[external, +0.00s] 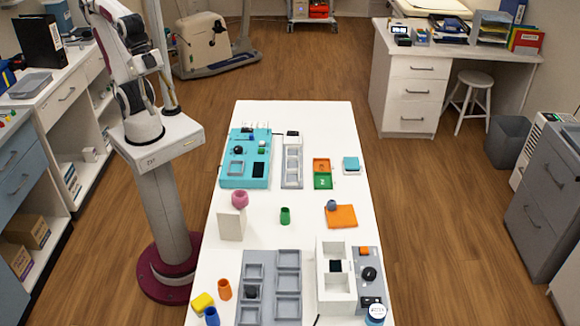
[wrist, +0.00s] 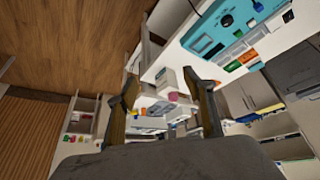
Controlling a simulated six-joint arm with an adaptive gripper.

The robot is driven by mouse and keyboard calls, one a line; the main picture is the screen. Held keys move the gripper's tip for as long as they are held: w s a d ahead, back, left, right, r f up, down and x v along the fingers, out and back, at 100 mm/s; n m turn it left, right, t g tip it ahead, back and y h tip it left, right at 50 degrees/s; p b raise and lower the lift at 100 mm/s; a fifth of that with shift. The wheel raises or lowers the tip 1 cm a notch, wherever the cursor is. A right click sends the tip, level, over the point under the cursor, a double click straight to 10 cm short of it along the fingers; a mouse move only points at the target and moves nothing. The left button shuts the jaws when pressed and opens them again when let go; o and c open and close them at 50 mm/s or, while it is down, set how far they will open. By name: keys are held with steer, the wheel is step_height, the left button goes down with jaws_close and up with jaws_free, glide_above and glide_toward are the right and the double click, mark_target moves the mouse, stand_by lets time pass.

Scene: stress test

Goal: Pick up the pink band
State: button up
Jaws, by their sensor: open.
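A pink, rounded band (external: 240,198) sits at the top of a white upright block (external: 231,226) on the left side of the white table. It also shows small in the wrist view (wrist: 173,97), between my fingers in the picture but far beyond them. My gripper (wrist: 162,80) is open and empty, with its two dark fingers spread apart. My arm is folded up at the upper left of the external view, well away from the band; the gripper is hard to make out there.
A turquoise panel (external: 226,180) lies behind the band. A green cup (external: 285,216) stands to its right, and an orange mat (external: 341,223) lies farther right. Grey trays (external: 257,312) fill the front. The table around the white block has some bare space.

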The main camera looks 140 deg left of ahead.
steer(key=w+d+t+h, duration=0.1)
steer(key=w+d, duration=0.2)
steer(key=w, duration=0.4)
steer(key=w+d+t+h, duration=0.1)
steer(key=w+d, duration=0.2)
steer(key=w, duration=0.4)
steer(key=n+t+y, duration=0.4)
steer(key=t+y, duration=0.1)
steer(key=y, duration=0.2)
glide_above(227, 199)
steer(key=s+d, duration=0.1)
steer(key=s, duration=0.1)
step_height(227, 199, down, 13)
steer(key=shift+r+n, duration=0.1)
steer(key=shift+n, duration=0.2)
steer(key=shift+x, duration=1.25)
